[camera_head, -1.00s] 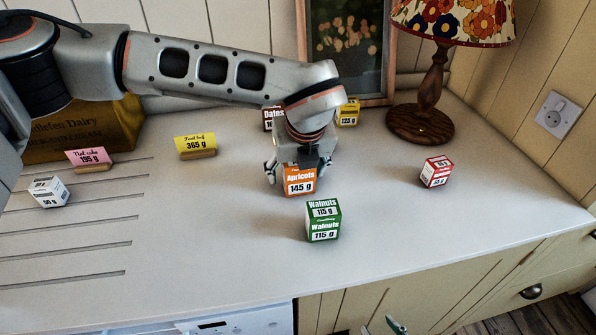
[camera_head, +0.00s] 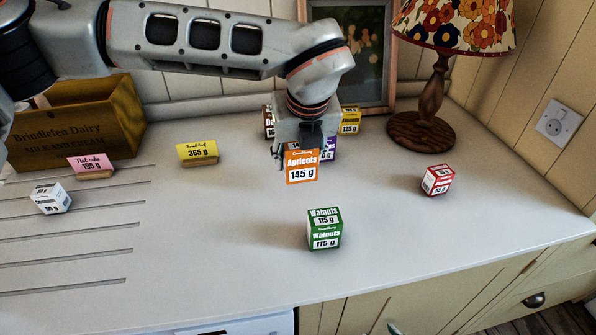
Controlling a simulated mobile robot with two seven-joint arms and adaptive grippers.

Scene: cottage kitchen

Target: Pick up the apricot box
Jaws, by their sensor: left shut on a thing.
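The orange apricot box (camera_head: 301,172), marked 145 g, is held up under my left gripper (camera_head: 303,152). My left gripper points down and is shut on the box. The box appears raised above the worktop, in front of a purple box (camera_head: 328,150) that it partly hides. My right gripper is not clearly in view; only a small greenish-grey piece shows at the bottom edge.
A green walnuts box (camera_head: 324,229) stands in front. A red and white box (camera_head: 437,180) stands to the right, a white box (camera_head: 51,198) at left. Behind are a yellow box (camera_head: 349,121), a dark box (camera_head: 269,122), a lamp (camera_head: 421,130) and a wooden crate (camera_head: 80,125).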

